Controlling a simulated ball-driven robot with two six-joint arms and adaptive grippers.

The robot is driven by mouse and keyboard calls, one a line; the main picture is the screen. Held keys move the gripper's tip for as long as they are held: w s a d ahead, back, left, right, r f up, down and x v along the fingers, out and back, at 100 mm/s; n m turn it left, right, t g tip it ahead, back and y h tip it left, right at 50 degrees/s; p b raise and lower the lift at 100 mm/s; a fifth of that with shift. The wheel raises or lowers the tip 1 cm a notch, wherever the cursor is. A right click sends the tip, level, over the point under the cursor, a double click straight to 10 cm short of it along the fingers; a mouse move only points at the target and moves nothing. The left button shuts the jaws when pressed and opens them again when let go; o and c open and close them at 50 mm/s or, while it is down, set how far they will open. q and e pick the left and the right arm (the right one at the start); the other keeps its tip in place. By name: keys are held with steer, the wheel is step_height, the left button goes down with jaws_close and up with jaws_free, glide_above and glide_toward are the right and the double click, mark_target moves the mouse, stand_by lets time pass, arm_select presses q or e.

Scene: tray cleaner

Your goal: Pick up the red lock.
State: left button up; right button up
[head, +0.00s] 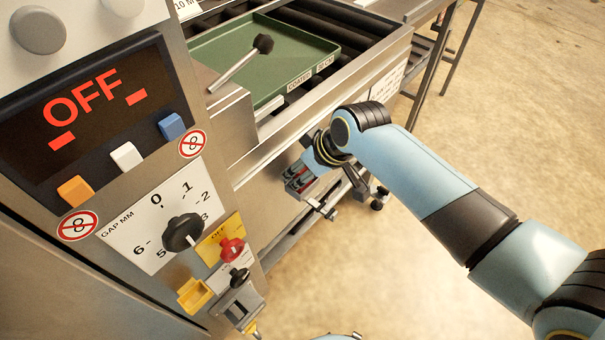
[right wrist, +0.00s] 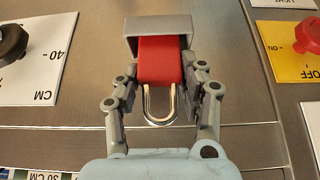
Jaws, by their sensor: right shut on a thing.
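The red lock (right wrist: 160,62) shows in the right wrist view, its bare silver shackle (right wrist: 160,105) pointing towards me. My right gripper (right wrist: 160,85) is shut on the red body from both sides. The far end of the lock meets a grey bracket (right wrist: 158,28) on the steel panel; I cannot tell whether it still rests in it. My left gripper is not in view.
The control panel at left has an OFF display (head: 90,105), a black gap dial (head: 183,232) and a red knob (head: 231,249) on a yellow plate. A green tray (head: 290,45) lies on the conveyor behind. The floor at right is open.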

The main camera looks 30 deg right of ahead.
steer(key=shift+c, duration=0.6)
steer(key=shift+r, duration=0.1)
